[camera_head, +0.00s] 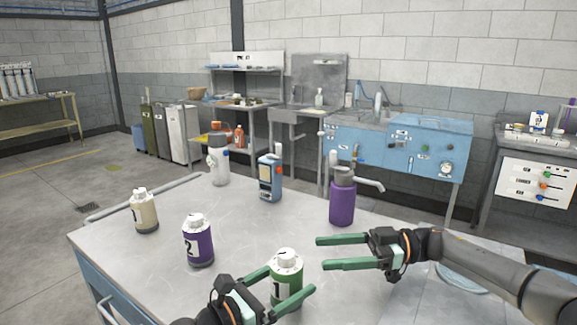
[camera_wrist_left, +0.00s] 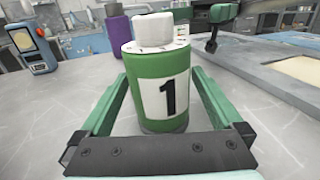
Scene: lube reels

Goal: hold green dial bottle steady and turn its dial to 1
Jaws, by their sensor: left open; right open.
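The green dial bottle (camera_head: 286,276) stands upright on the table near its front edge, with a white dial cap (camera_head: 287,257) on top. In the left wrist view the green bottle (camera_wrist_left: 160,92) carries a white label with a black 1, below its white cap (camera_wrist_left: 153,30). My left gripper (camera_head: 290,279) is open, with its fingers on either side of the bottle; contact is not clear. My right gripper (camera_head: 320,253) is open and empty, right of and beyond the bottle, fingers pointing left. The number the dial is set to is too small to read.
On the table (camera_head: 150,265) stand a purple bottle marked 2 (camera_head: 198,242), a cream bottle (camera_head: 144,213), a blue handheld device (camera_head: 270,178), a white bottle (camera_head: 218,165) and a purple pump bottle (camera_head: 342,203). The table's middle is clear.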

